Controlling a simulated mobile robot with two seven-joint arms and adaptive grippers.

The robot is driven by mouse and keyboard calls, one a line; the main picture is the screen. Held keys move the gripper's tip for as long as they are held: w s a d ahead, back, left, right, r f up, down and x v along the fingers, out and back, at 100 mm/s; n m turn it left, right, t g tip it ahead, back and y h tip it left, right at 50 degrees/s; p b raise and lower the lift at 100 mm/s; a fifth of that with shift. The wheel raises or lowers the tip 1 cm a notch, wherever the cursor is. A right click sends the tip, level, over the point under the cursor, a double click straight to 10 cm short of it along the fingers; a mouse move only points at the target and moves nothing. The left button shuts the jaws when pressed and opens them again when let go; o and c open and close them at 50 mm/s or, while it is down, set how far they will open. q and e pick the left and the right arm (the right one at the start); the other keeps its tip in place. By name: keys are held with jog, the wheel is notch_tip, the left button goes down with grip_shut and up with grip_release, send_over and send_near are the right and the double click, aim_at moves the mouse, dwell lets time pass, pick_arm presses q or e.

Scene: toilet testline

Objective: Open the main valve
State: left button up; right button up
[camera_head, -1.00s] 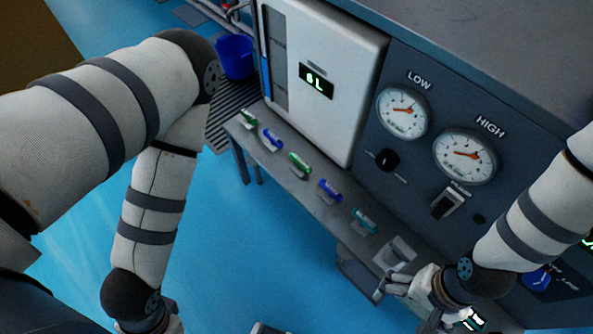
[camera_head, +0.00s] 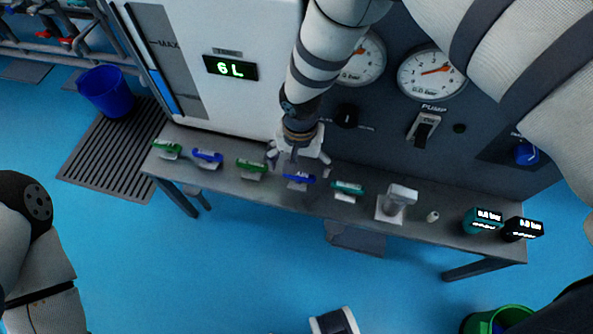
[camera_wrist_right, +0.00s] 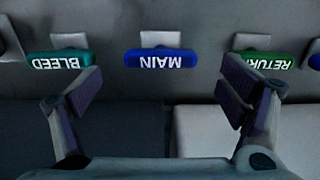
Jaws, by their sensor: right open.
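The main valve handle is a blue lever marked MAIN (camera_wrist_right: 160,59), upside down in the right wrist view. In the head view this blue handle (camera_head: 299,180) sits on the grey bench's valve row, partly covered by my right gripper (camera_head: 298,168). In the right wrist view my right gripper (camera_wrist_right: 160,95) is open and empty, its fingers spread wide on either side of the blue handle's line. The fingers look apart from the handle; the exact gap is unclear. My left gripper is out of view; only part of that arm shows at the lower left.
The teal BLEED handle (camera_wrist_right: 60,62) and green RETURN handle (camera_wrist_right: 262,60) flank the main one closely. The bench (camera_head: 440,228) also bears a grey fitting (camera_head: 398,200) and small displays (camera_head: 483,220). A tank reading 6 L (camera_head: 230,68) and gauge panel stand behind. Blue floor in front is mostly open.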

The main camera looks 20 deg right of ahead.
aim_at(299, 174)
notch_tip(299, 174, down, 4)
jog(key=shift+r, duration=0.2)
jog(key=c, duration=1.2)
jog(key=shift+o, duration=0.2)
